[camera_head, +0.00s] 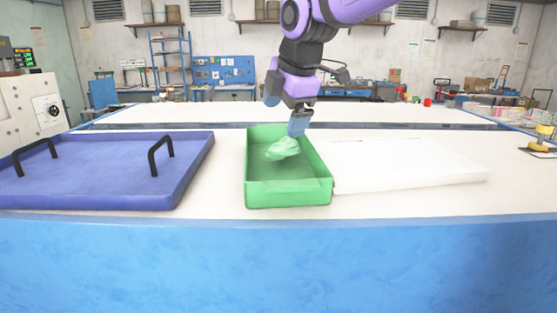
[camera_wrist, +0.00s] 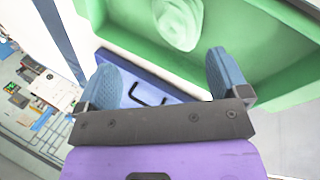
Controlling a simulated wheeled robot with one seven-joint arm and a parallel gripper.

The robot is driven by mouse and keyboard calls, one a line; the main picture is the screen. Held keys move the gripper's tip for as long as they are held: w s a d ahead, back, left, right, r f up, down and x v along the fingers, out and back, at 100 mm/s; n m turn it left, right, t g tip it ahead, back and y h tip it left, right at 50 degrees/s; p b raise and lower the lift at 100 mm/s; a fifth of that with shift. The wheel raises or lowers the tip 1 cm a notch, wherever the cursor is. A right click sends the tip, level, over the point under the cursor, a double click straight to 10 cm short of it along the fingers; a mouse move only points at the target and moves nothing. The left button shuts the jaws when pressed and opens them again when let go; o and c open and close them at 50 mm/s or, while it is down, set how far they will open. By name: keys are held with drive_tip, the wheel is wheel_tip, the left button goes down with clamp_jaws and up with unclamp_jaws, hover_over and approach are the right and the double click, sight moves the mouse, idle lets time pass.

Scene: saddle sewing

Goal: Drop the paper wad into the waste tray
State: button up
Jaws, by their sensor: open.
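The waste tray (camera_head: 288,193) is a green open box in the middle of the white table, and its green wall also shows in the wrist view (camera_wrist: 265,45). The paper wad (camera_head: 283,148), a crumpled lump that looks pale green, is inside the tray's outline in the head view. It also shows against the tray in the wrist view (camera_wrist: 180,24). Whether it rests on the tray floor I cannot tell. My gripper (camera_head: 284,112) is above the tray's far part. Its blue fingers are spread, with nothing between them in the wrist view (camera_wrist: 163,82).
A blue tray (camera_head: 95,180) with two black handles lies to the left. A flat white slab (camera_head: 405,165) lies just right of the green tray. A yellow-topped object (camera_head: 542,138) stands at the far right. The table's blue front edge (camera_head: 280,255) is nearest.

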drive_tip(key=v, duration=1)
drive_tip(key=shift+r, duration=0.35)
drive_tip(key=shift+s+d, duration=0.1)
drive_tip(key=shift+s, duration=0.05)
drive_tip(key=s+d+f+m+h, duration=0.1)
drive_tip(key=s+d+f+m, duration=0.7)
drive_tip(key=s+d+m, duration=0.2)
drive_tip(key=s+d+f+m+h, duration=0.1)
drive_tip(key=s+d+f+m, duration=0.7)
drive_tip(key=s+d+m, duration=0.3)
drive_tip(key=d+m, duration=0.2)
drive_tip(key=d, duration=0.2)
drive_tip(key=shift+s+m+t, duration=0.25)
drive_tip(key=shift+m+t, duration=0.15)
drive_tip(key=shift+d, duration=0.2)
